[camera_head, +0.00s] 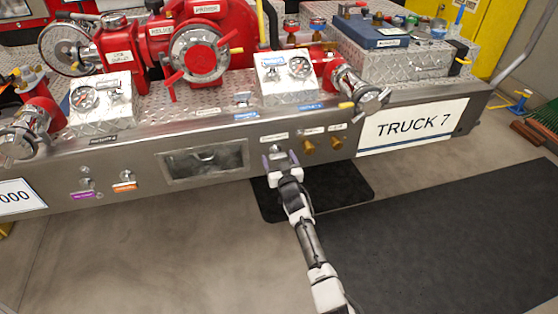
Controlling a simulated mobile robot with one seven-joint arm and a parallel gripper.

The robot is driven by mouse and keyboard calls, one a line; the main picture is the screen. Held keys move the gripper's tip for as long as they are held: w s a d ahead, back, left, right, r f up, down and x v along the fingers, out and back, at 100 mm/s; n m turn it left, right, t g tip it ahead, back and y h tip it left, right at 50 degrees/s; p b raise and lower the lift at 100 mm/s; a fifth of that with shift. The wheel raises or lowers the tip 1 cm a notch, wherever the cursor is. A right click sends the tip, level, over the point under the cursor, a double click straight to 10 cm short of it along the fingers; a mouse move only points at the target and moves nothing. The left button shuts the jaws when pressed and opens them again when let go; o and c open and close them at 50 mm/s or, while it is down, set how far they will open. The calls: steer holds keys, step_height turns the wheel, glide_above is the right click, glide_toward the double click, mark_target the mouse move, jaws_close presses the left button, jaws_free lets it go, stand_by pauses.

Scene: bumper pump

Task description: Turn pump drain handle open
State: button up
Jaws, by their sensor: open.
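The steel front panel (228,136) of the truck bumper carries several labelled controls. My gripper (280,160) is at this panel, right of the recessed window, with its two fingers spread apart. A small metal fitting (279,148) shows between and just above the fingertips, under a white label (274,137) too small to read. It may be the pump drain handle, but I cannot tell for sure. The gripper hides its lower part, and I cannot tell whether the fingers touch it.
Two brass knobs (309,147) sit close to the right of my gripper. The "TRUCK 7" sign (413,126) is further right. Red pump parts (198,53) and gauges (300,67) stand on the bumper deck above. A black mat (339,189) lies on the floor below.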

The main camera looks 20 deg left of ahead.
steer(key=c, duration=1)
steer(key=n, duration=0.4)
steer(key=shift+n, duration=0.4)
steer(key=o, duration=1)
steer(key=shift+s, duration=0.1)
